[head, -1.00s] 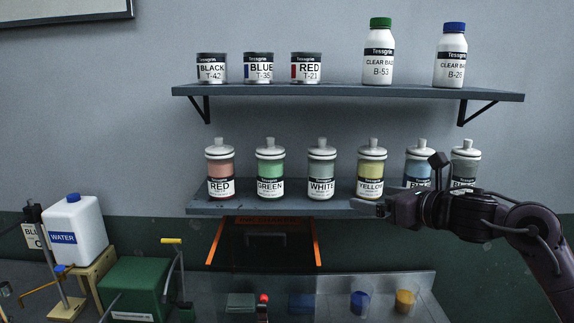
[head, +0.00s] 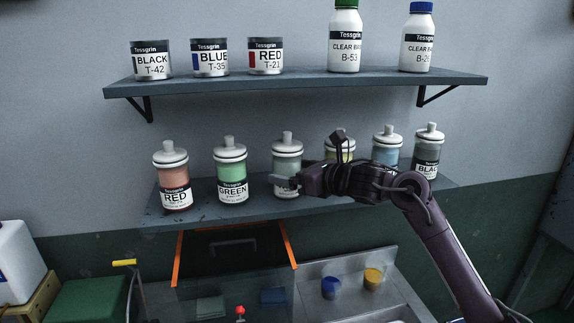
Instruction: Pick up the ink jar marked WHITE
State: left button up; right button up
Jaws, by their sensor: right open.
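The ink jar marked WHITE (head: 287,155) stands upright on the lower shelf (head: 161,215), third from the left. It has pale grey-green contents and a white lid with a knob. My left gripper is not in view.
The RED jar (head: 173,175) stands at the shelf's left end. My right arm partly covers the yellow jar (head: 340,147); blue (head: 386,146) and BLACK (head: 427,148) jars stand further right. The upper shelf (head: 300,82) holds tins and bottles. An orange-edged case (head: 287,243) is below.

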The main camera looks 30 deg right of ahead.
jog(key=shift+r+p+x, duration=0.25)
jog(key=shift+p+x, duration=0.3)
jog(key=shift+x, duration=0.65)
jog(key=shift+w+a+f, duration=0.1)
jog(key=shift+w+f, duration=0.1)
jog(key=shift+f, duration=0.05)
jog(key=shift+s, duration=0.1)
jog(key=c, duration=1.3)
jog(key=shift+r, duration=0.1)
jog(key=shift+c, duration=0.3)
